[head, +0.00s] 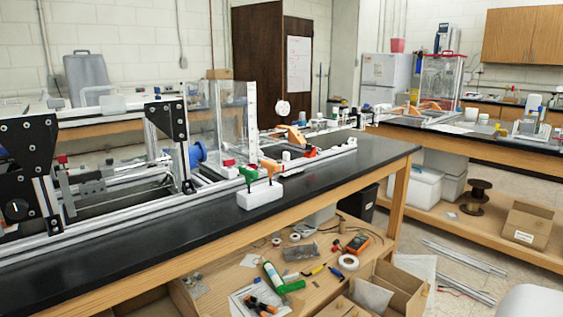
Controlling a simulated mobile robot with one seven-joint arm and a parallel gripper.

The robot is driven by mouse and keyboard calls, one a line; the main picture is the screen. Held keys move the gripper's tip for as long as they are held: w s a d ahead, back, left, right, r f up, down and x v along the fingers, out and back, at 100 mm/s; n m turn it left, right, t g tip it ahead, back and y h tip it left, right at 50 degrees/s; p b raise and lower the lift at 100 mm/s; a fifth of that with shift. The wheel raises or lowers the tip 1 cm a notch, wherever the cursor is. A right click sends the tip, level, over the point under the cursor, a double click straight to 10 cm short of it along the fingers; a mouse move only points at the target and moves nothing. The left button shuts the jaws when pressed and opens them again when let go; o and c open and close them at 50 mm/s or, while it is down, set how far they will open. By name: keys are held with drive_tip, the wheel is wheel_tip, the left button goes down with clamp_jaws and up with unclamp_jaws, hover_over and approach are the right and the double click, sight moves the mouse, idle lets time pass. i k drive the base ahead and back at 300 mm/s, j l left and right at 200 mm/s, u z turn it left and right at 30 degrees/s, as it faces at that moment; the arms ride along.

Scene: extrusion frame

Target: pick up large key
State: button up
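A white block (260,194) sits on the black bench top near its front edge. Two T-handled keys stand upright in it: one with a green handle (248,173) on the left and one with an orange handle (270,165) on the right. The orange handle stands slightly higher in the picture. I cannot tell from their size which is the large key. The lower ends of both are hidden in the block. My gripper is not in view.
An aluminium extrusion frame (120,215) with black brackets fills the bench's left side, behind and left of the block. Bare bench top (335,180) lies right of the block. A lower wooden shelf holds tools, tape and open boxes (395,285).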

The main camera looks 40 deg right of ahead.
sight(272, 167)
drive_tip(key=k+l+z, duration=0.1)
drive_tip(key=l+z, duration=0.2)
drive_tip(key=z, duration=0.2)
drive_tip(key=l+z, duration=0.35)
drive_tip(key=z, duration=0.15)
